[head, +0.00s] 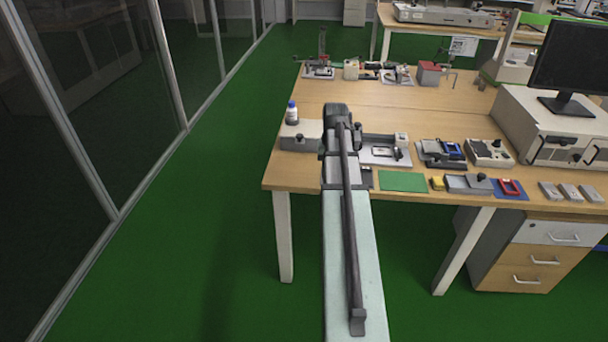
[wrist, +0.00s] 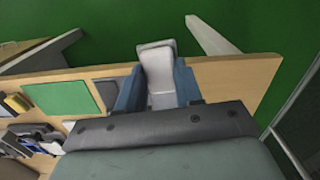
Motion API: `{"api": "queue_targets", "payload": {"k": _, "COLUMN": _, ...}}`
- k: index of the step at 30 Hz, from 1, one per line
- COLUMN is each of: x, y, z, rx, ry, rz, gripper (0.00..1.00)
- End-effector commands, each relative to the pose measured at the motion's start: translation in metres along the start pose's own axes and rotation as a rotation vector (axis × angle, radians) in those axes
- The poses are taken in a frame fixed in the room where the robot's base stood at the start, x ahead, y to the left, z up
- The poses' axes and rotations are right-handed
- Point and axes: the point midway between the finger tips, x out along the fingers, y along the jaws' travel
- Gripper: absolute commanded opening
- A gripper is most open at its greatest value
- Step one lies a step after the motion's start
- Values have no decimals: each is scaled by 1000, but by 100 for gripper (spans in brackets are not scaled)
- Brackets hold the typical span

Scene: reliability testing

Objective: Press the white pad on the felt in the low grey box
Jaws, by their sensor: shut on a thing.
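My gripper shows in the wrist view (wrist: 158,88), with blue-grey fingers shut on a pale grey-white block, which I take to be the white pad (wrist: 156,58). The held block is over the table's front edge. In the head view my arm covers the gripper and block. A small dark grey rectangle (wrist: 106,92) lies beside the gripper, between it and a green mat; it also shows in the head view (head: 367,178). It may be the felt in the low grey box, but I cannot make out its walls. I cannot tell whether the block touches anything.
The green mat (head: 403,181) lies flat near the wooden table's front edge. A yellow block (head: 437,183) and a grey fixture (head: 468,184) stand right of it. A bottle (head: 292,113) stands at the left. A fixture with a pale plate (head: 384,152) is behind the mat.

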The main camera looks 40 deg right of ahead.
Motion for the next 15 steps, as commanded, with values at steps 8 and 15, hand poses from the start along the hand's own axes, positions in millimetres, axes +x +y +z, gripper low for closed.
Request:
{"api": "queue_targets", "payload": {"k": 8, "x": 0, "y": 92, "z": -15, "rx": 138, "ry": -5, "rz": -3, "gripper": 13}}
{"api": "queue_targets", "payload": {"k": 15, "x": 1, "y": 172, "z": -21, "rx": 251, "ry": -9, "rz": -5, "gripper": 13}}
